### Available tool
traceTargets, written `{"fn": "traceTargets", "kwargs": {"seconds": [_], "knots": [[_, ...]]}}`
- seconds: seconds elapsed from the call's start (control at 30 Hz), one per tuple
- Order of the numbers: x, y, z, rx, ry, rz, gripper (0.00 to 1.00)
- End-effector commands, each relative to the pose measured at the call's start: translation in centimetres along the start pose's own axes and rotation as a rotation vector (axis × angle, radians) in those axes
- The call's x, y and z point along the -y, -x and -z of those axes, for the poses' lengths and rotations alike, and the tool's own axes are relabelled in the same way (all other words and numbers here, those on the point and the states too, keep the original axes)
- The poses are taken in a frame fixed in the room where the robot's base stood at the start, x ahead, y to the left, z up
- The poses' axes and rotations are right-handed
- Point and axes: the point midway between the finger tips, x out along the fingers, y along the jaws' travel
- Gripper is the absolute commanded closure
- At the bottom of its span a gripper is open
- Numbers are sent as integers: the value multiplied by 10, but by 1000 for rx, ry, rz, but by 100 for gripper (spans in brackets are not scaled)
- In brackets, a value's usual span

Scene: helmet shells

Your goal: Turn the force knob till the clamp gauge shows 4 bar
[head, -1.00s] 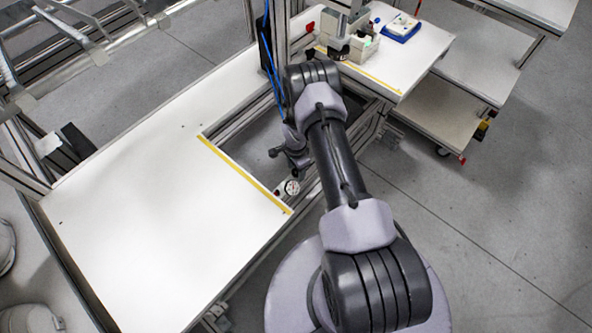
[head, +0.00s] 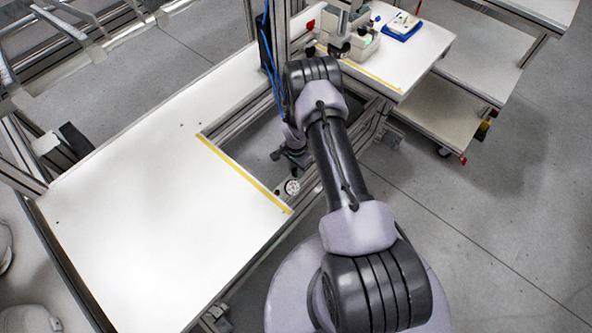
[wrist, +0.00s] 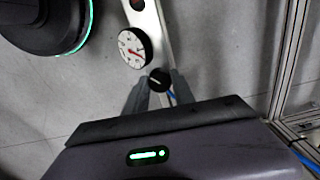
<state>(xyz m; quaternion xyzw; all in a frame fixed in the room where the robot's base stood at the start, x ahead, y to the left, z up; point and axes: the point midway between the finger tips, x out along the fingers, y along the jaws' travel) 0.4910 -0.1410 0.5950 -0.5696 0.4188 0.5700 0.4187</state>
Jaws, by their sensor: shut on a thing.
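The clamp gauge (wrist: 134,47) is a round white dial with a black rim and a red needle. It sits on a light metal strip in the wrist view; its figures are too small to read. It also shows as a small white disc in the head view (head: 292,187). The force knob (wrist: 159,79) is black with a pale mark line, just below the gauge. My gripper (wrist: 159,86) has a finger on each side of the knob and is shut on it.
A red part in a dark mount (wrist: 137,4) sits above the gauge on the strip. A white table (head: 150,220) with a yellow edge strip lies left of my arm.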

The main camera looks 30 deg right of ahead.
Motion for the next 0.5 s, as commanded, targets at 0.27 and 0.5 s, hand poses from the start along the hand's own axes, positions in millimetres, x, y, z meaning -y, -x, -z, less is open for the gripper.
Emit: {"fn": "traceTargets", "kwargs": {"seconds": [0.27, 0.5], "knots": [[0, -2, 0, -1, 259, 1, 100], [0, -1, 0, -1, 477, 1, 100]]}}
